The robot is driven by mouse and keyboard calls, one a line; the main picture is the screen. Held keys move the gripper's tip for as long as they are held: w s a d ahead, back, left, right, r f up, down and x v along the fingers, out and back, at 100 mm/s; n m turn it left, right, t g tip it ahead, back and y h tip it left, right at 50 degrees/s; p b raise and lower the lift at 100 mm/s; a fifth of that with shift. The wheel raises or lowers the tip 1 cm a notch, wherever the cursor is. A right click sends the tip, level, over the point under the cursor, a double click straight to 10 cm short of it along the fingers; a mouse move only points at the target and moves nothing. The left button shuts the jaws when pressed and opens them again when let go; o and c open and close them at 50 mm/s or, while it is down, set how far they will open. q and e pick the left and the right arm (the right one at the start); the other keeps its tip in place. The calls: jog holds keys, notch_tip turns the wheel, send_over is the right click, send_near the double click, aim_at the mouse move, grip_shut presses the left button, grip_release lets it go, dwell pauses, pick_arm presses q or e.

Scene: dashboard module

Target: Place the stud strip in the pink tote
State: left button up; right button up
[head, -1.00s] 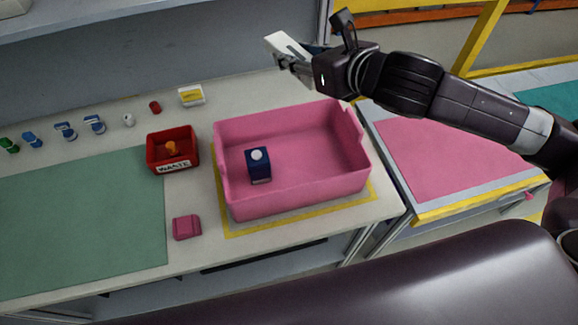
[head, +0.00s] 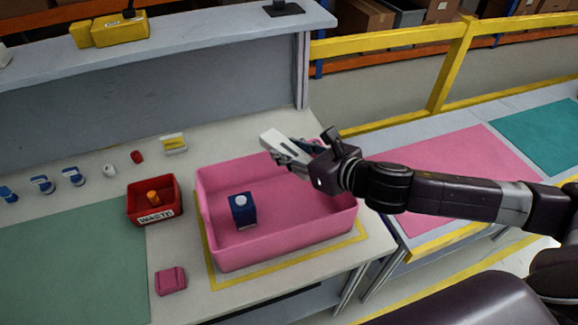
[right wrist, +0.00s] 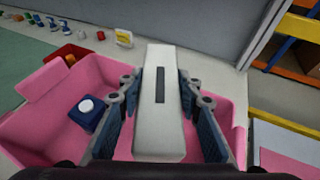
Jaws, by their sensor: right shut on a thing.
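The stud strip, a white bar with a dark slot, shows at my right gripper in the head view (head: 284,145) and in the right wrist view (right wrist: 160,125). My right gripper (head: 299,157) is shut on it, with a finger on each side in the right wrist view (right wrist: 160,95). The gripper and strip are above the back right part of the pink tote (head: 300,243). The tote stands on the bench inside a yellow outline. A dark blue block with a white round top (head: 243,212) is inside the tote. My left gripper is not in view.
A red waste bin (head: 155,218) with an orange piece inside stands left of the tote. A pink block (head: 171,281) lies in front of the bin. Several small parts line the bench's back. A pink mat (head: 460,165) covers the table at right.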

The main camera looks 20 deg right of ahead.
jog(key=shift+f, duration=2.35)
jog(key=o, duration=1.2)
jog(key=shift+f, duration=0.1)
jog(key=shift+v, duration=6.05)
